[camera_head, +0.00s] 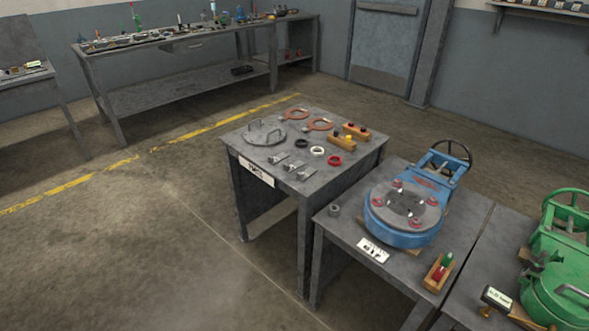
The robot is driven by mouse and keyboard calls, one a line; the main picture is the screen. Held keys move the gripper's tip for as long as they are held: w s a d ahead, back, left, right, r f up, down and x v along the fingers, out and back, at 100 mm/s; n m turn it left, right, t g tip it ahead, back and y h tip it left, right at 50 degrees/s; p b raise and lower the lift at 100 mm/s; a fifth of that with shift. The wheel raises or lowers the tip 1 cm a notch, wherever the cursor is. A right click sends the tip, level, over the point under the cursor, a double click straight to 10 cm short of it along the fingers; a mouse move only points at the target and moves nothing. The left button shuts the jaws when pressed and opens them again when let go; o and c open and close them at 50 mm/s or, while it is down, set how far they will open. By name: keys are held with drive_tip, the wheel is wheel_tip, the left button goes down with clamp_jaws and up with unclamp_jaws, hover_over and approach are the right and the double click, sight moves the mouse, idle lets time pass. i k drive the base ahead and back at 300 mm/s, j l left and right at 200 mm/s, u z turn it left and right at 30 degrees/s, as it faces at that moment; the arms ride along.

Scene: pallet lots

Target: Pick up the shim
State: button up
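I cannot say for sure which thing is the shim. Several small parts lie on the left grey table (233,141). Three small grey metal pieces (293,165) lie in a row near its front right edge; they may be shims, but they are too small to tell. Behind them lie a black ring (302,143), a white ring (318,151) and a red ring (335,160). Two orange-brown flat rings (297,113) lie at the back. A round grey lid with handles (264,132) lies at the left. My gripper is not in view.
Wooden blocks with small knobs (355,131) sit at that table's back right. An adjoining table holds a blue valve body (398,228), a grey nut (334,210) and a wooden holder (438,272). Green equipment (562,275) stands at right. Floor (150,240) at left is clear.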

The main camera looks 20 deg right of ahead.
sight(296, 164)
drive_tip(key=i+j, duration=0.25)
drive_tip(key=i, duration=0.25)
drive_tip(key=i+j, duration=0.3)
drive_tip(key=i, duration=0.2)
drive_tip(key=i+j, duration=0.25)
drive_tip(key=i, duration=0.2)
drive_tip(key=i+j, duration=0.3)
drive_tip(key=i, duration=0.2)
drive_tip(key=i+j, duration=0.25)
drive_tip(key=i, duration=0.25)
drive_tip(key=i+j+u, duration=0.1)
drive_tip(key=i+j, duration=0.2)
drive_tip(key=i, duration=0.2)
